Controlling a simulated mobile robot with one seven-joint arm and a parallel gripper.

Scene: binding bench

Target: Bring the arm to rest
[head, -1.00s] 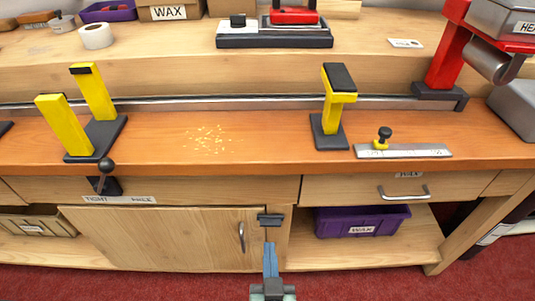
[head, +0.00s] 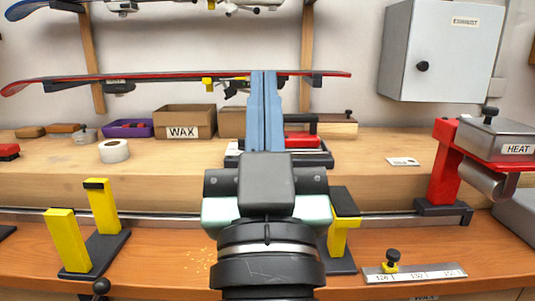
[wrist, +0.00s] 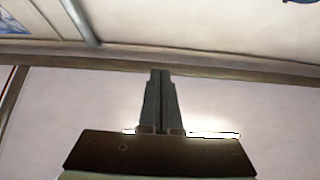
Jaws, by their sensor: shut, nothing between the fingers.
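My gripper (head: 264,75) is raised in front of the bench in the head view, its two blue-grey fingers pointing up and pressed together. It holds nothing. Its body hides part of the back shelf, the red-topped device (head: 301,140) and part of the right yellow clamp post (head: 337,240). In the wrist view my gripper (wrist: 160,72) is shut, with only the wall and the ceiling edge beyond it.
The orange-brown bench top (head: 160,262) carries a yellow two-post clamp (head: 68,240) and a ruler (head: 415,273). A red heater stand (head: 444,165) is at right. A grey cabinet (head: 440,50) is upper right.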

